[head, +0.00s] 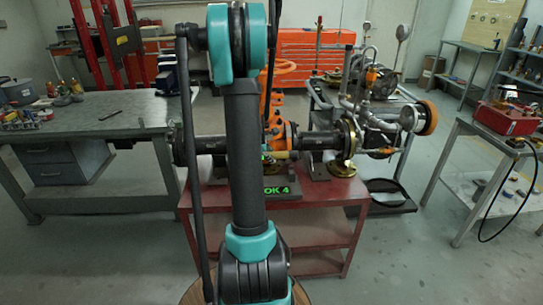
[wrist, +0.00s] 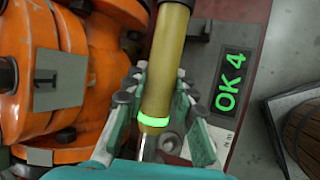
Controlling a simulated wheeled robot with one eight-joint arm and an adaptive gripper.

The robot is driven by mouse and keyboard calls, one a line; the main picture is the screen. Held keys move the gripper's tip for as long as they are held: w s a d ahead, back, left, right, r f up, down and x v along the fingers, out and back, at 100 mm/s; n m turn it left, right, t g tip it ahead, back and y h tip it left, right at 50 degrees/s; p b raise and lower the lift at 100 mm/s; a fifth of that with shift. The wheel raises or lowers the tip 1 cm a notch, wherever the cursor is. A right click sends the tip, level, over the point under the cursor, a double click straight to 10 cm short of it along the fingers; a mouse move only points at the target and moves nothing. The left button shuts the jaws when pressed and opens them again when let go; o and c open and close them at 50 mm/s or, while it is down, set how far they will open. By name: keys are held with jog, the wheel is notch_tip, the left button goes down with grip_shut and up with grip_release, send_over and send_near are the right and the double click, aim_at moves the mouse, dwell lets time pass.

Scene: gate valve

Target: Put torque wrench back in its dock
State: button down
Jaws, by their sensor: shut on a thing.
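The torque wrench (wrist: 168,62) shows in the wrist view as a brass-coloured cylindrical handle with a glowing green band and a dark upper end. My gripper (wrist: 157,118) has its fingers on both sides of the handle, around the green band, and is shut on it. In the head view my arm hides most of the gripper; a short yellowish piece (head: 280,155), which looks like the wrench handle, shows just right of the arm. A dark display reading "OK 4" (wrist: 231,82) lies beside the wrench. I cannot make out the dock's holder.
An orange valve body (wrist: 58,30) with a tag marked 1 stands close left of my gripper. Flanged pipes (head: 325,140) lie along the red bench (head: 320,192). A grey workbench (head: 85,120) stands left, and a side table with a red box (head: 505,117) stands right.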

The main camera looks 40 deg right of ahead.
jog(key=shift+f, duration=3.7)
jog(key=c, duration=1.2)
grip_release()
jog(key=shift+o, duration=0.2)
jog(key=shift+a, duration=0.1)
jog(key=v, duration=1.2)
